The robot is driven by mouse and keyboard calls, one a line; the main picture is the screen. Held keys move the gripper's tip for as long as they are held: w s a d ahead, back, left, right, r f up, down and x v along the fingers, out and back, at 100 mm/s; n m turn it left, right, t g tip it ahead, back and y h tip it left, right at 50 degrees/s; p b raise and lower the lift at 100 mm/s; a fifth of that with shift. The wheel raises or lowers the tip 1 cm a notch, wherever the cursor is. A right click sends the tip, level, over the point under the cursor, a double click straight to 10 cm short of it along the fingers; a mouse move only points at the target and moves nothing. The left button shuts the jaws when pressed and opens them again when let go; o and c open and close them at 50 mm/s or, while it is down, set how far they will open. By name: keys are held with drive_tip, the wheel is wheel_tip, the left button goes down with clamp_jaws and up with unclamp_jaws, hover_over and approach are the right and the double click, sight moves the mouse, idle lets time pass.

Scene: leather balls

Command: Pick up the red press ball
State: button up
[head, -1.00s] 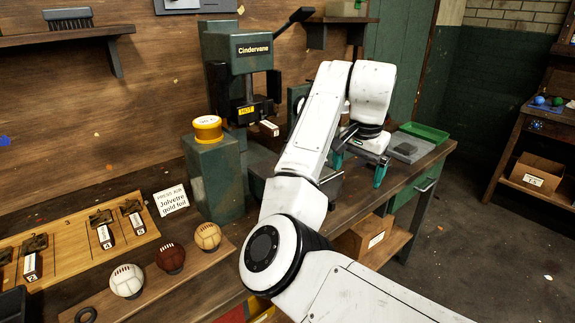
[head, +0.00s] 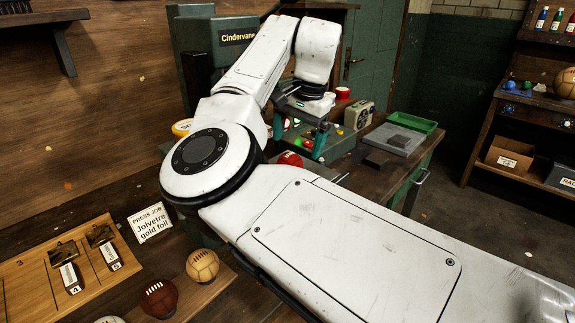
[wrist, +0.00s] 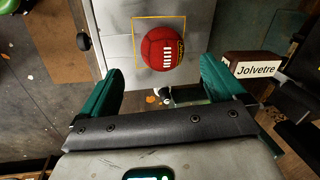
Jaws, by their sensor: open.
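The red press ball (wrist: 163,47), with white laces and a gold mark, sits on a pale metal plate (wrist: 118,42) inside a yellow outlined square in the wrist view. In the head view the red ball (head: 290,159) shows below my gripper, partly hidden by my arm. My gripper (head: 300,132) is open and empty, with teal fingers pointing down. In the wrist view the gripper (wrist: 161,78) has its fingers spread to either side, and the ball lies beyond the fingertips, apart from them.
The green Cindervane press (head: 213,45) stands behind my arm. A dark block labelled Jolvetre (wrist: 252,68) lies right of the plate. A brown ball (head: 160,298) and a tan ball (head: 202,266) rest at front left.

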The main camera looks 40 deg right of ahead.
sight(291, 155)
drive_tip(key=shift+w+a+f, duration=0.1)
drive_tip(key=shift+w+f, duration=0.15)
drive_tip(key=shift+f, duration=0.8)
drive_tip(key=shift+w+a+f, duration=0.15)
drive_tip(key=shift+w+f, duration=0.15)
drive_tip(key=shift+f, duration=0.8)
drive_tip(key=shift+w+a+f, duration=0.1)
drive_tip(key=shift+w+f, duration=0.15)
drive_tip(key=shift+f, duration=0.8)
drive_tip(key=shift+c, duration=0.4)
drive_tip(key=c, duration=1.2)
drive_tip(key=shift+r, duration=0.15)
